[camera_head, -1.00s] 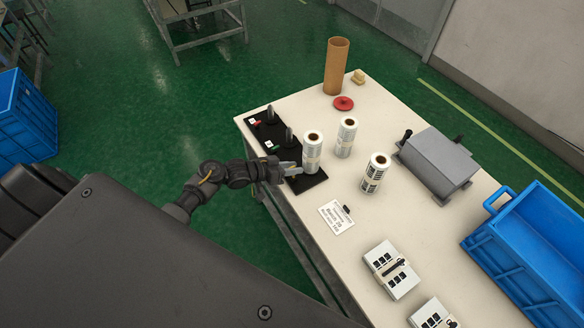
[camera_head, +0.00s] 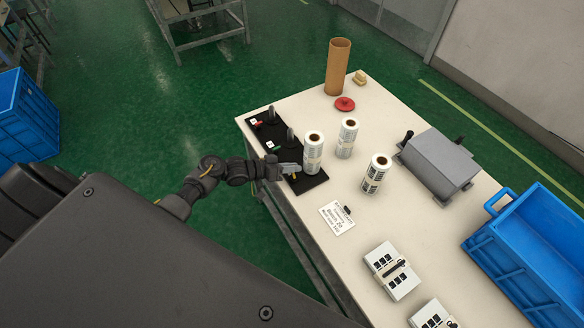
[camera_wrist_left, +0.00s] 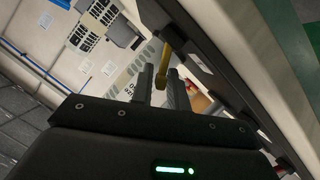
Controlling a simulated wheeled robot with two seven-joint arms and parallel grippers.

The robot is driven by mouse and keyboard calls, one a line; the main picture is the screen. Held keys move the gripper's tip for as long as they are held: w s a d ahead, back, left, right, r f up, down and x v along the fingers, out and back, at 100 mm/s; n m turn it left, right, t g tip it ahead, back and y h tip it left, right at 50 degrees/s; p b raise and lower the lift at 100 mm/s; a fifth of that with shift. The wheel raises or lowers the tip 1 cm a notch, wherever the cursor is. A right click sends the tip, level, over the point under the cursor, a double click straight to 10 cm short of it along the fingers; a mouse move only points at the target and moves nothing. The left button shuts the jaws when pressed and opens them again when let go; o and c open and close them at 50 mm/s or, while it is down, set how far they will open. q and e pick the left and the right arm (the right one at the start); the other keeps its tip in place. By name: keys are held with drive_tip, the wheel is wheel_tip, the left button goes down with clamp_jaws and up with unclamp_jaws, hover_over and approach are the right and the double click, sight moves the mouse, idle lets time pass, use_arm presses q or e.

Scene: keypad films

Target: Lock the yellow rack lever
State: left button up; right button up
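The yellow lever (camera_wrist_left: 164,64) shows in the left wrist view, in line with the gap between the fingertips. I cannot tell whether it touches a finger. In the head view I cannot make it out; my gripper covers that area. The black rack (camera_head: 312,184) lies along the table's left edge, with upright posts and small green and red levers at its far part. My left gripper (camera_head: 291,168) is at the rack's near end, beside a film roll (camera_head: 313,155). In the wrist view the left gripper's fingers (camera_wrist_left: 161,82) stand a little apart. My right gripper is not in view.
Two more film rolls (camera_head: 347,138) (camera_head: 376,174) stand close to the right. A printed card (camera_head: 337,218) lies in front of the rack. A grey device (camera_head: 437,163), a blue crate (camera_head: 535,245), a cardboard tube (camera_head: 338,68) and a red disc (camera_head: 345,104) are also on the table.

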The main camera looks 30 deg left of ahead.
use_arm(q)
drive_tip(key=shift+o, duration=1.3)
drive_tip(key=shift+s+a, duration=0.1)
drive_tip(key=v, duration=1)
drive_tip(key=shift+s+a+r+b, duration=0.2)
drive_tip(key=shift+b, duration=0.25)
